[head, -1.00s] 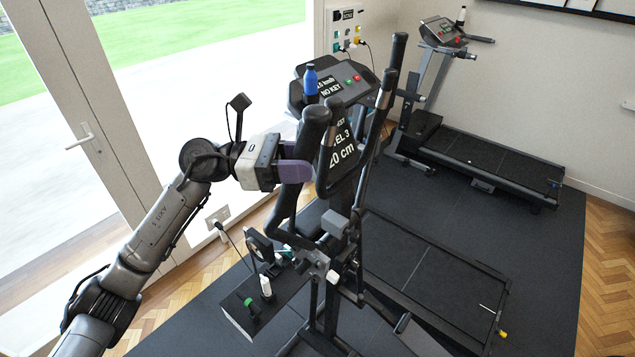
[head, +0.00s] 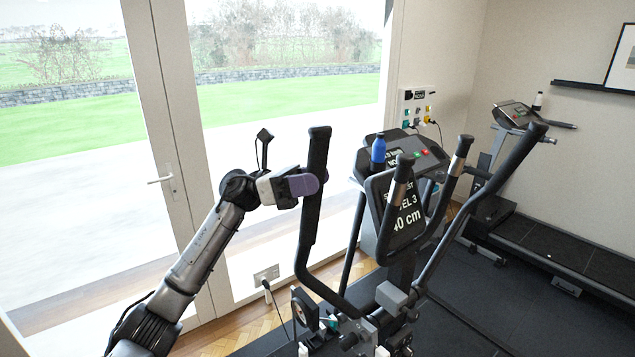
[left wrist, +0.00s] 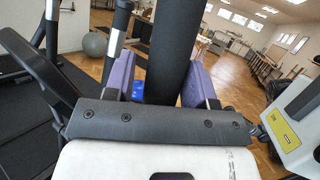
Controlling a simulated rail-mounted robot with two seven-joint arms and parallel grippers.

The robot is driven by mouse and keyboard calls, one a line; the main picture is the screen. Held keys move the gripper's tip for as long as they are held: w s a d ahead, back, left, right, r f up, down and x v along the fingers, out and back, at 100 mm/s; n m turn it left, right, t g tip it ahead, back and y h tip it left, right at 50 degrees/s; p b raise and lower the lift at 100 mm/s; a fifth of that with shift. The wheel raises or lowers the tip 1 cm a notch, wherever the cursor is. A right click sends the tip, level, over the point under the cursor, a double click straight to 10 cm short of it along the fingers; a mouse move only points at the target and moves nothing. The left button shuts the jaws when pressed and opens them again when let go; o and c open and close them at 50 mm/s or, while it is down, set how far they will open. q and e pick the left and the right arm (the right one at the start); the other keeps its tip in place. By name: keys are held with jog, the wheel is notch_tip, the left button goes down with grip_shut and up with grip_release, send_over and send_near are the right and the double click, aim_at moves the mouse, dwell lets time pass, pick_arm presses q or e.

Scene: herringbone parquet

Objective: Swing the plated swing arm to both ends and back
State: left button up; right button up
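The swing arm (head: 310,215) is a long black lever with a padded grip, at the left of the elliptical machine in the head view. It stands nearly upright, well left of the console. My left gripper (head: 304,184) has its purple fingers at the grip's upper part. In the left wrist view the grip (left wrist: 174,45) passes between the two fingers (left wrist: 160,80), close against the right one, with a narrow gap showing by the left one. The fingers partly hide the grip. No plate can be made out on the lever. My right gripper is not in view.
The console (head: 415,150) carries a blue bottle (head: 378,152); the screen below reads 40 cm. The other swing arm (head: 490,195) leans right. A treadmill (head: 560,235) stands at the right. A glass door (head: 165,180) is behind my left arm.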

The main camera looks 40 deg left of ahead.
pick_arm(q)
jog(key=o, duration=0.3)
jog(key=shift+a+r, duration=0.1)
jog(key=shift+a, duration=0.05)
jog(key=b+v, duration=0.3)
jog(key=v, duration=1.1)
dwell(0.3)
